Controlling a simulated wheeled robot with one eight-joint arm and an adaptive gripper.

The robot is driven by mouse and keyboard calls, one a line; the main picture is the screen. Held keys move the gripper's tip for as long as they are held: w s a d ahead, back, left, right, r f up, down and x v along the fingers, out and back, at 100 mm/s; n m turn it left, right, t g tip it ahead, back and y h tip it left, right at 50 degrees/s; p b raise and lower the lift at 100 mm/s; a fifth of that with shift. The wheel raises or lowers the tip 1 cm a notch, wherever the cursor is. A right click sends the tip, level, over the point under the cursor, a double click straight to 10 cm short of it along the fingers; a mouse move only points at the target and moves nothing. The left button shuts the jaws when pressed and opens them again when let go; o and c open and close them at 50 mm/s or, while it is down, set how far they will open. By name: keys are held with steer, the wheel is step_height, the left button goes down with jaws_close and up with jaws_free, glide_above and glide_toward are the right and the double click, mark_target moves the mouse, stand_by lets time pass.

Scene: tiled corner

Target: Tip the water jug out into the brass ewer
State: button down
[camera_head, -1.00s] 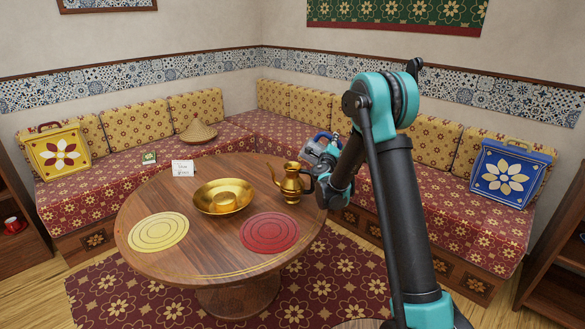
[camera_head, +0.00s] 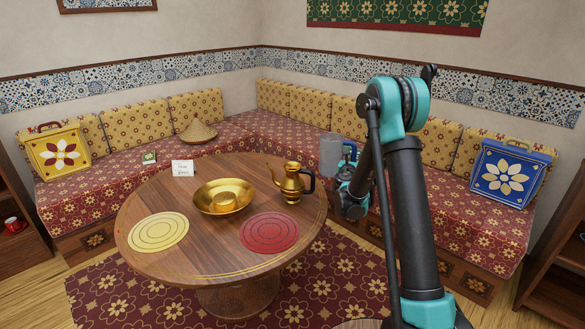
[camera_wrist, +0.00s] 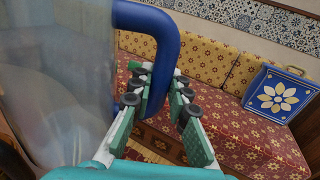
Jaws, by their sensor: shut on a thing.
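The water jug (camera_head: 330,156) is a clear greyish vessel with a blue handle. It stands close to upright in the air, right of and above the brass ewer. The jug fills the left of the wrist view (camera_wrist: 55,75), with its blue handle (camera_wrist: 165,45) between my fingers. My gripper (camera_wrist: 163,92) is shut on that handle; in the head view it is partly hidden by my arm. The brass ewer (camera_head: 290,185) stands upright on the round table, spout to the left and dark handle to the right. I cannot tell the water level in the jug.
The round wooden table (camera_head: 215,262) also holds a brass basin (camera_head: 238,207), a yellow mat (camera_head: 158,232), a red mat (camera_head: 269,232) and a small white card (camera_head: 182,167). Cushioned benches line the walls, with a blue case (camera_head: 511,175) at right.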

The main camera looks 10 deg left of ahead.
steer(key=d+r, duration=0.3)
steer(key=r, duration=0.3)
steer(key=shift+r, duration=0.2)
